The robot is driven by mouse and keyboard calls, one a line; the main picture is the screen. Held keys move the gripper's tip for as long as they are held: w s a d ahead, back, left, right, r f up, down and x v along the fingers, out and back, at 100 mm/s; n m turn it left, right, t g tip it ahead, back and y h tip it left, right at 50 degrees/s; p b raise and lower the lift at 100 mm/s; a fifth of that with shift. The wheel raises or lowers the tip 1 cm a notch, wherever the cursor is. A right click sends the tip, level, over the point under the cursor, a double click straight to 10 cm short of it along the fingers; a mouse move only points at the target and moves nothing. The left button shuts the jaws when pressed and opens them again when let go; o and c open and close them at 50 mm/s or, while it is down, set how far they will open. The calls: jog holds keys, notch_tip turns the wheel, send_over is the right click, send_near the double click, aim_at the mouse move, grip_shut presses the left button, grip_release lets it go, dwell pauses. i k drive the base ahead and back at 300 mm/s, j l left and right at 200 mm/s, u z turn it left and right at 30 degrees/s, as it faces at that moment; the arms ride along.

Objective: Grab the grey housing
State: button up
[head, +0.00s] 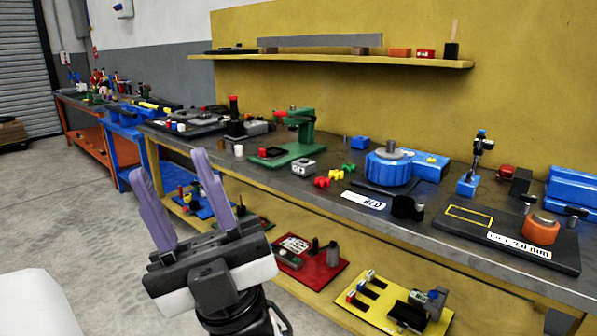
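A small grey block-shaped housing (303,167) with dark round openings on its top sits on the long grey workbench (335,172), just right of the green press. My gripper (169,162) has two purple fingers spread wide apart, with nothing between them. It is in front of the bench, to the left of the housing and nearer to the camera, clear of it. The housing is in full view and nothing touches it from above.
A green press (298,135) stands left of the housing. Red and yellow pieces (328,181), a green piece (349,169) and a blue round positioner (390,168) are to its right. A lower shelf holds a red board (318,278) and a yellow board (375,318). Open floor lies left.

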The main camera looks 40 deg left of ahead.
aim_at(303, 167)
jog(key=u, duration=1.65)
